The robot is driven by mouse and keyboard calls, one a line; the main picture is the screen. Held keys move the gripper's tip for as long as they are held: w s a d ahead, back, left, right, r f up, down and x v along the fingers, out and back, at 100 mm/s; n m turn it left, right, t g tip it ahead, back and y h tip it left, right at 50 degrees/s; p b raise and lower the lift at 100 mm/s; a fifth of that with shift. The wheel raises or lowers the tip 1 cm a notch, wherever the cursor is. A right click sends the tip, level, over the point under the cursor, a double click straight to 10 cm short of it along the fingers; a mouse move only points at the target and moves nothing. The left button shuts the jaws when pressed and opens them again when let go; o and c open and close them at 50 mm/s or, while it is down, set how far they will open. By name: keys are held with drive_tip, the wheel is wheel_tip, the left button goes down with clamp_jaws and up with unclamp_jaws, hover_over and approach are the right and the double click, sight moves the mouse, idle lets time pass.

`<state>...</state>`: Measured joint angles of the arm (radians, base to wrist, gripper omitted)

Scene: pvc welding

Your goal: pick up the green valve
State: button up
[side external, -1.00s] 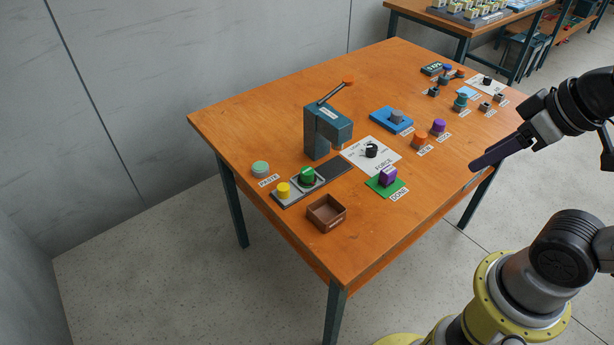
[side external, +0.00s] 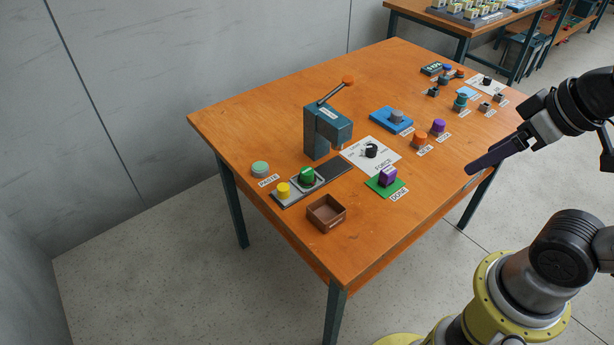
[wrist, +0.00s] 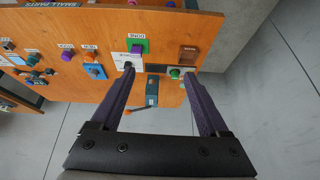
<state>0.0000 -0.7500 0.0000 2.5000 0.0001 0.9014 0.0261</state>
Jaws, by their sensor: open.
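The green valve (side external: 307,175) is a dark green round piece on a grey plate at the front left of the table, just in front of the press. In the wrist view a small green round top (wrist: 175,73) shows between my fingertips in the picture, but far beyond them. My gripper (side external: 470,170) is in the air near the table's right edge, well apart from the valve. In the wrist view my gripper (wrist: 160,73) has its two dark purple fingers spread wide, with nothing between them.
The blue-grey press (side external: 322,132) with an orange-tipped lever stands behind the valve. A yellow piece (side external: 283,189) is beside it, and an open brown box (side external: 326,214) is in front. A purple block (side external: 388,176) sits on a green pad to the right.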

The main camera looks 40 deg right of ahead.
drive_tip(key=w+r+m, duration=0.5)
drive_tip(key=w+r, duration=0.3)
drive_tip(key=w, duration=0.2)
drive_tip(key=m+g, duration=0.4)
drive_tip(key=g, duration=0.2)
hover_over(307, 171)
drive_tip(key=f, duration=2.7)
drive_tip(key=shift+a+f, duration=0.25)
drive_tip(key=shift+f, duration=0.1)
drive_tip(key=shift+d+f, duration=0.15)
drive_tip(key=shift+f, duration=1.45)
drive_tip(key=shift+d+f, duration=0.15)
drive_tip(key=shift+f, duration=1.4)
clamp_jaws()
